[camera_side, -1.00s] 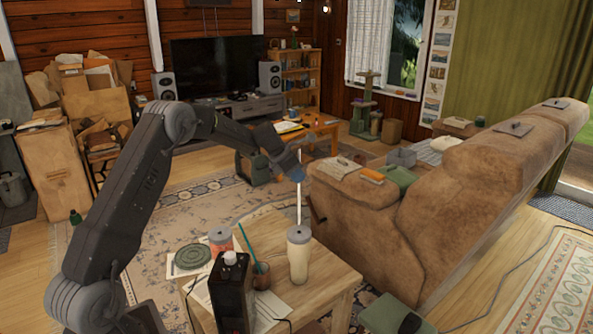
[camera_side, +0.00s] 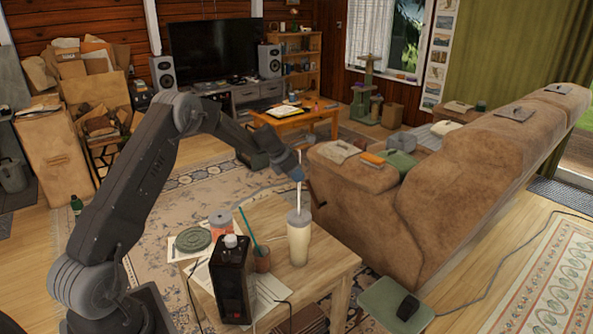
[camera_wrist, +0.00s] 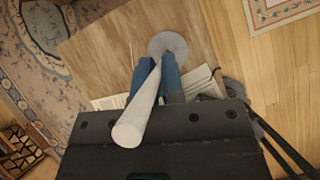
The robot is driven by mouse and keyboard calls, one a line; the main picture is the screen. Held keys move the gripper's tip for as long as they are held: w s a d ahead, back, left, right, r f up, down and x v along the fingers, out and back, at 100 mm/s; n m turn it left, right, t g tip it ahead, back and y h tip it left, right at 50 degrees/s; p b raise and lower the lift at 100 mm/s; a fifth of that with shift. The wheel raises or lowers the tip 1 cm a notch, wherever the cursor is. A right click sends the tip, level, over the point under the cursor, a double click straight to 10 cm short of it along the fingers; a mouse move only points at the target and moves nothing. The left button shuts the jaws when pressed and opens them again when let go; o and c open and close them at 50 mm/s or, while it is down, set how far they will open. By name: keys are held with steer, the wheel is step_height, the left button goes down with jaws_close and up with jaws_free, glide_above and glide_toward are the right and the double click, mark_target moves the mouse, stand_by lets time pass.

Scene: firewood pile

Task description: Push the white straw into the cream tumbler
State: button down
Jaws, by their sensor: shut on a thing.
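The cream tumbler (camera_side: 299,243) stands upright with a grey lid on the small wooden table. Its round grey lid also shows in the wrist view (camera_wrist: 168,46). My gripper (camera_side: 298,174) is above the tumbler, its blue fingertips (camera_wrist: 157,82) shut on the white straw (camera_side: 300,195). The straw is near upright, and part of it sticks out above the fingers, large in the wrist view (camera_wrist: 138,108). Its lower end meets the lid's middle in the side view. How deep it sits in the lid is hidden.
Beside the tumbler on the wooden table (camera_side: 325,268) are a brown glass with a teal straw (camera_side: 262,258), a black box-shaped device (camera_side: 232,280), a reddish grey-lidded cup (camera_side: 221,222) and a green round mat (camera_side: 193,239). A brown sofa (camera_side: 370,215) stands behind to the right.

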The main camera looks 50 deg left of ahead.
steer(key=shift+f, duration=1.4)
steer(key=c, duration=1.2)
jaws_free()
steer(key=shift+o, duration=0.2)
steer(key=v, duration=1.3)
steer(key=shift+s+r, duration=0.15)
steer(key=shift+r, duration=0.2)
